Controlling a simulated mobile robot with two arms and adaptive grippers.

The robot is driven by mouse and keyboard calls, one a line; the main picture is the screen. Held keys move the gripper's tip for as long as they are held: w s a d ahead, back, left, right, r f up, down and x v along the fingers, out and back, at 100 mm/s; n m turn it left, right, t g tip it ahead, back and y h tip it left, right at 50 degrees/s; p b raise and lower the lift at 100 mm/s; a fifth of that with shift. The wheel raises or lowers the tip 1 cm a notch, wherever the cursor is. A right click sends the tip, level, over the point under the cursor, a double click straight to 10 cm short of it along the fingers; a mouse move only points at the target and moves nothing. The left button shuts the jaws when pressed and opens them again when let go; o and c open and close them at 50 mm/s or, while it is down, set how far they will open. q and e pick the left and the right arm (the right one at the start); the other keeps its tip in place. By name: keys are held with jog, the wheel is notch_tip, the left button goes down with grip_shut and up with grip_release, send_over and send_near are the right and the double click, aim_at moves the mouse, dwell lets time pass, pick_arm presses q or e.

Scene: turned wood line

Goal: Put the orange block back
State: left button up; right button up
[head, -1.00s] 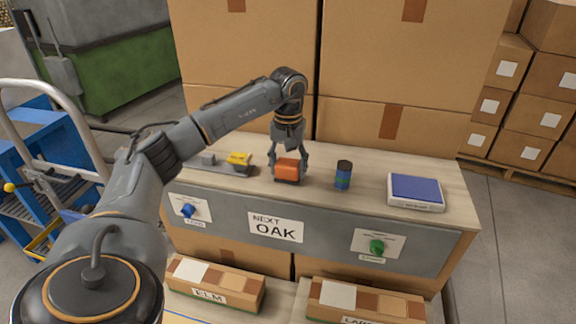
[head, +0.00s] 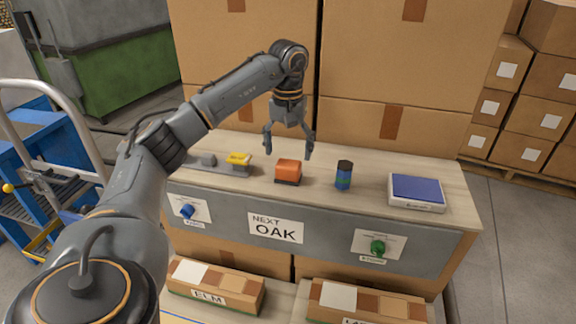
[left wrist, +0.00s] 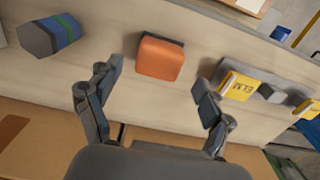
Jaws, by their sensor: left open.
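The orange block (head: 289,168) sits on a thin dark base on the light wood shelf top, between a yellow item and a dark blue can. It also shows in the left wrist view (left wrist: 160,58), between and beyond the fingertips. My left gripper (head: 289,147) is open and empty. It hangs above the block with its fingers spread wide, clear of it. It also shows in the left wrist view (left wrist: 158,78). My right gripper is not in view.
A yellow block (head: 239,158) marked ELM in the wrist view sits on a grey holder (head: 208,167) at left. A blue-topped scale (head: 416,190) is farther right. Tall cartons (head: 395,60) stand behind.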

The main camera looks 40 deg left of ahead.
aim_at(288, 163)
pick_arm(q)
notch_tip(288, 163, up, 5)
jog(key=shift+r+p, duration=0.2)
jog(key=shift+p, duration=0.1)
jog(key=shift+r, duration=0.6)
jog(key=shift+f, duration=0.1)
